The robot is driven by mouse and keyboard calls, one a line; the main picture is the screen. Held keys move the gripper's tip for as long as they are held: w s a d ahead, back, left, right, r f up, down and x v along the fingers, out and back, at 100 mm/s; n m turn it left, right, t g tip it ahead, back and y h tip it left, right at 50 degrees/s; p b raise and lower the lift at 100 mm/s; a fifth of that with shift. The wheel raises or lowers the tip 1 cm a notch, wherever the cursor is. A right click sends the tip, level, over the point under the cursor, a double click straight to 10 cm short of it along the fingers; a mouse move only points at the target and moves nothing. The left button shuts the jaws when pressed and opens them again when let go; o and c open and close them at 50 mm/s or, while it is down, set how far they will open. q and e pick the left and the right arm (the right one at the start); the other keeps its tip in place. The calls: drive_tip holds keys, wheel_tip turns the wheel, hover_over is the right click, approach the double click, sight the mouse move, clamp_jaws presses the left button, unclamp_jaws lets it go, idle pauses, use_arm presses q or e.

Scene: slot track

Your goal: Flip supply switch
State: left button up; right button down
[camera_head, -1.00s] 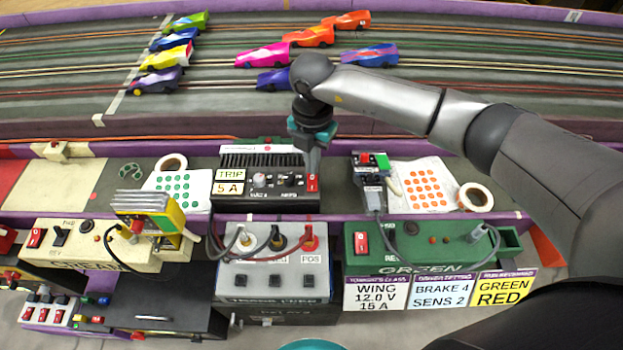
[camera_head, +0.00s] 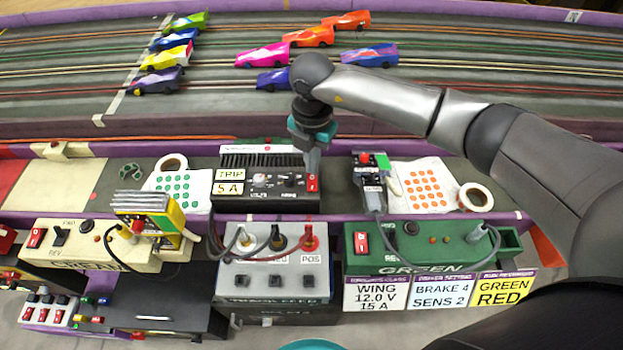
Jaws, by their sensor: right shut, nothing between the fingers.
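The black power supply (camera_head: 262,160) stands on the shelf beside the track, with a "TRIP 5 A" label at its left. Its red supply switch (camera_head: 312,184) is at the right end of its front panel. My right gripper (camera_head: 313,168) points down with its shut, empty fingertips right at the switch, seemingly touching it or just above it. The fingers partly cover the switch's upper edge, and I cannot tell which way it is tilted. My left gripper is not in view.
A hand controller (camera_head: 371,175) lies right of the supply. Below are a grey terminal box (camera_head: 275,270) with cables, a green box (camera_head: 420,245) and a cream box (camera_head: 85,240), both with red switches. Several slot cars stand on the track (camera_head: 480,60) behind.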

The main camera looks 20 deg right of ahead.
drive_tip(key=shift+f+b, duration=0.3)
drive_tip(key=shift+f, duration=0.1)
idle(0.5)
